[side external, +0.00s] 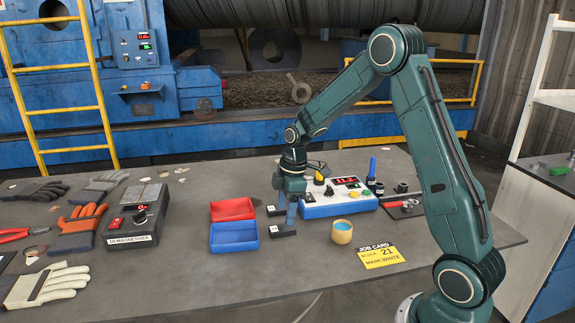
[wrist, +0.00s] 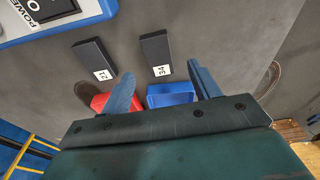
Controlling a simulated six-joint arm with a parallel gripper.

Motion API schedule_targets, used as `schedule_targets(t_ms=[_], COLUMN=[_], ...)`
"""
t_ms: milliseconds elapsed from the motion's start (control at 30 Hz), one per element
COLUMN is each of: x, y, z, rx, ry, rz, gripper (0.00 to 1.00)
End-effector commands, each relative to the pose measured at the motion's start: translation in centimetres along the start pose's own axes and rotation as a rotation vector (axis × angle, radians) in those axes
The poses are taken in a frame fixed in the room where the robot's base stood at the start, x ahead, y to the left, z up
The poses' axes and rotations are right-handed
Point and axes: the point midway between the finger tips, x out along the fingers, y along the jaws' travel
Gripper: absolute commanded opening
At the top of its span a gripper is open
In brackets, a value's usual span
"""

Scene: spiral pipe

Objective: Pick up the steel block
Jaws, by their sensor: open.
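Two dark steel blocks lie flat and apart on the grey bench. The one labelled 21 (wrist: 95,58) is at left in the wrist view; in the side view this block (side external: 275,210) is the farther one. The one labelled 34 (wrist: 155,52) is to its right; in the side view it (side external: 284,233) is the nearer one. My gripper (side external: 286,214) points down over the bench close to the blocks. In the wrist view its fingers (wrist: 162,82) are wide apart with nothing held. Both blocks show beyond the fingertips there. The exact fingertip height is unclear.
A red tray (side external: 232,208) and a blue tray (side external: 234,246) sit left of the blocks. A blue-white control box (side external: 340,206) stands to the right. A demagnetiser (side external: 136,212) and gloves are left.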

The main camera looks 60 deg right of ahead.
Motion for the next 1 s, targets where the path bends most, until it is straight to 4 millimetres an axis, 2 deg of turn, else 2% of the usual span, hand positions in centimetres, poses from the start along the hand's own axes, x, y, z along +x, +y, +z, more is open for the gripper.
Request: schedule_targets(t_ms=[167, 533, 1000], x=[0.9, 4.8, 5.2], y=[0.0, 0.2, 0.2], z=[0.0, 0.0, 0.0], rx=[0.0, 0.0, 0.0], ry=[-0.001, -0.001, 0.0], rz=[-0.003, -0.003, -0.001], gripper=[0.62, 0.62, 0.62])
